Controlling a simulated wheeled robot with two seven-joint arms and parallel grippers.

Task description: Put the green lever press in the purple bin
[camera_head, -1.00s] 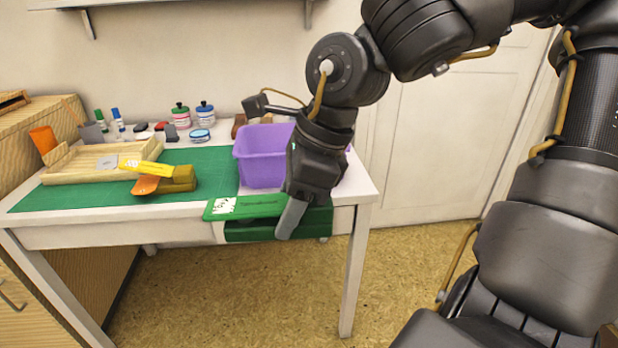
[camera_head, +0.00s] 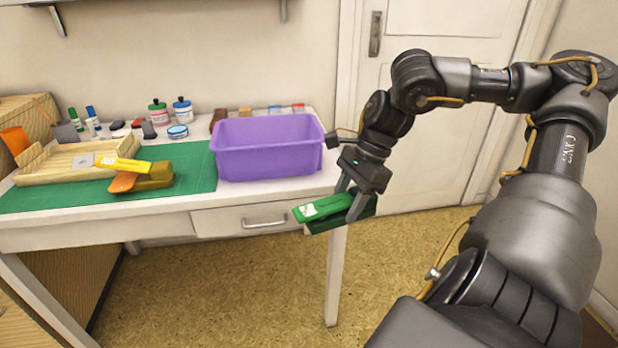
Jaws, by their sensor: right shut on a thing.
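The green lever press (camera_head: 322,208) is in my right gripper (camera_head: 354,207), whose fingers are shut on it. The press is held in the air just off the front right corner of the table, to the right of and lower in the picture than the purple bin. The purple bin (camera_head: 268,163) stands on the right part of the table, and its open top faces up. The inside that shows looks empty, but its floor is hidden by the front wall. My left gripper is not in view.
A yellow lever press with an orange part (camera_head: 150,177) sits on the green mat (camera_head: 195,165) by a wooden tray (camera_head: 60,165). Ink jars (camera_head: 182,112) and small pads line the table's back. The floor (camera_head: 240,270) in front is clear.

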